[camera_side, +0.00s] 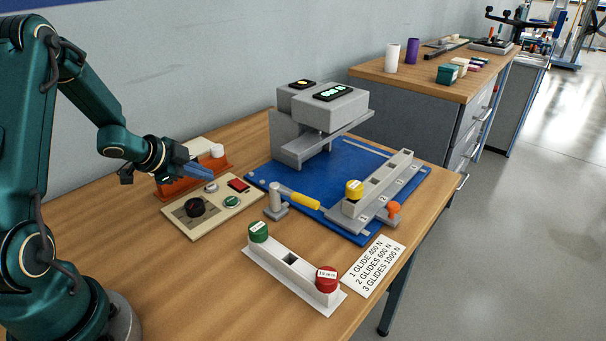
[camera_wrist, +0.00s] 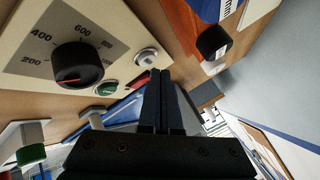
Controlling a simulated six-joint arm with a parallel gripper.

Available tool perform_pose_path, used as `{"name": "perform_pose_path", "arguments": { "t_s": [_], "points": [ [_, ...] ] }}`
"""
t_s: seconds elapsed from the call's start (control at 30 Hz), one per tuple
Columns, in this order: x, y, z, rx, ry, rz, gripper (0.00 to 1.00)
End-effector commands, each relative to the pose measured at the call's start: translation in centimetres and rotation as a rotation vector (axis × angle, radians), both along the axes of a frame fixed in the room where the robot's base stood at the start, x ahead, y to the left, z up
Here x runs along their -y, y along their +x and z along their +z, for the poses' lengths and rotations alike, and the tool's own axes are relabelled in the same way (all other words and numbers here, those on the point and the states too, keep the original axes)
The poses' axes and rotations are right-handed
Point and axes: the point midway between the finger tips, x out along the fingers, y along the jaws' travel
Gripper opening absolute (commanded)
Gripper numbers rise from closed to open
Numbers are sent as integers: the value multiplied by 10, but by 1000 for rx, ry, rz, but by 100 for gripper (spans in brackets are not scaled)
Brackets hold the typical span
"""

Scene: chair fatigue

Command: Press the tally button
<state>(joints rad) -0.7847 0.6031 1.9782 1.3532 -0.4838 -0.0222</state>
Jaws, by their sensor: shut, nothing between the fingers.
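A beige control panel (camera_side: 178,225) lies on the table at the left and also shows in the wrist view (camera_wrist: 25,15). It carries a black dial (camera_wrist: 80,64), a round silver button (camera_wrist: 146,57), a green button (camera_wrist: 106,88) and a red part (camera_side: 238,185). The silver button (camera_side: 211,187) and green button (camera_side: 231,202) also show in the side view. No label tells which one is the tally button. My gripper (camera_side: 210,174) is shut and empty, above the panel's back edge. In the wrist view its fingertips (camera_wrist: 160,73) appear just beside the silver button, apart from it.
An orange holder (camera_side: 175,189) stands close behind the panel. A blue base (camera_side: 265,179) with a grey machine (camera_side: 325,107) lies to the right. A white rack (camera_side: 275,267) with green and red weights is in front, beside a printed card (camera_side: 373,265).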

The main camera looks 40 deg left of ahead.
Motion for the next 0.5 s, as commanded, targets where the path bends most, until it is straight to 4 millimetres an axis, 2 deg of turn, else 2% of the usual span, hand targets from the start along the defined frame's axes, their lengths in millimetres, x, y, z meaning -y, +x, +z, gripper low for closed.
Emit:
{"name": "perform_pose_path", "arguments": {
  "t_s": [0.17,0.5],
  "points": [
    [0,0,-6,-1,-2,2,0],
    [0,0,-6,0,-1,1,0]
  ]
}}
